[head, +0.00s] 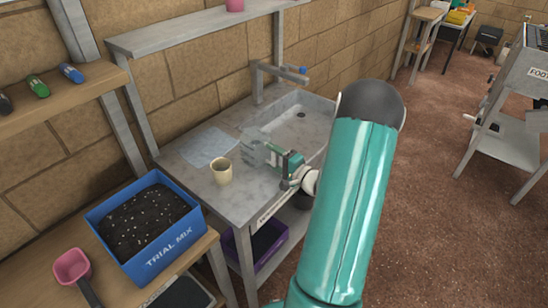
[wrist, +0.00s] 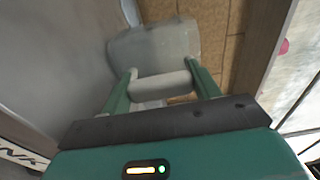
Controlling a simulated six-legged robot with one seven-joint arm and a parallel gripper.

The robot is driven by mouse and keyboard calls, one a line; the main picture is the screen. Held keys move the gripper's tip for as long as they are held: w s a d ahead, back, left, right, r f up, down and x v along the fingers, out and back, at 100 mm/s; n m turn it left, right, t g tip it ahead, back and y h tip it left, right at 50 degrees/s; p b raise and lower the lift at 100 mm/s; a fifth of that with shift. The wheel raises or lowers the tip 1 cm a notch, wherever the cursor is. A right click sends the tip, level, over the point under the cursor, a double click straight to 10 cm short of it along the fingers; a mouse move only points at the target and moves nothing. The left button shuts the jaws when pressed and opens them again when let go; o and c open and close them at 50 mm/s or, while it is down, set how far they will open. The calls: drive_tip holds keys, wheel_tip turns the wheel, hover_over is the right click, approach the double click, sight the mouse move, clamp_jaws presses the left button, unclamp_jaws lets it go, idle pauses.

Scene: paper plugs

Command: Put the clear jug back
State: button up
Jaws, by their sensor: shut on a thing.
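The clear jug (head: 252,148) is a pale, see-through vessel over the grey sink bench, between the beige cup and the sink. My gripper (head: 272,157) reaches it from the right and is shut on it. In the wrist view the jug (wrist: 155,42) lies ahead of my gripper (wrist: 162,78), with its pale handle bar between the two green fingers. I cannot tell whether the jug's base touches the bench.
The beige cup (head: 221,171) stands left of the jug, near a bluish cloth (head: 208,144). The sink basin (head: 300,112) and tap (head: 262,73) are behind and right. A grey shelf (head: 190,30) runs above. A blue soil bin (head: 145,222) stands at left.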

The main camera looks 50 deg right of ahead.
drive_tip(key=o, duration=1)
drive_tip(key=shift+f, duration=0.1)
drive_tip(key=shift+c, duration=0.2)
drive_tip(key=shift+s, duration=0.25)
drive_tip(key=s, duration=1.1)
drive_tip(key=shift+s, duration=0.25)
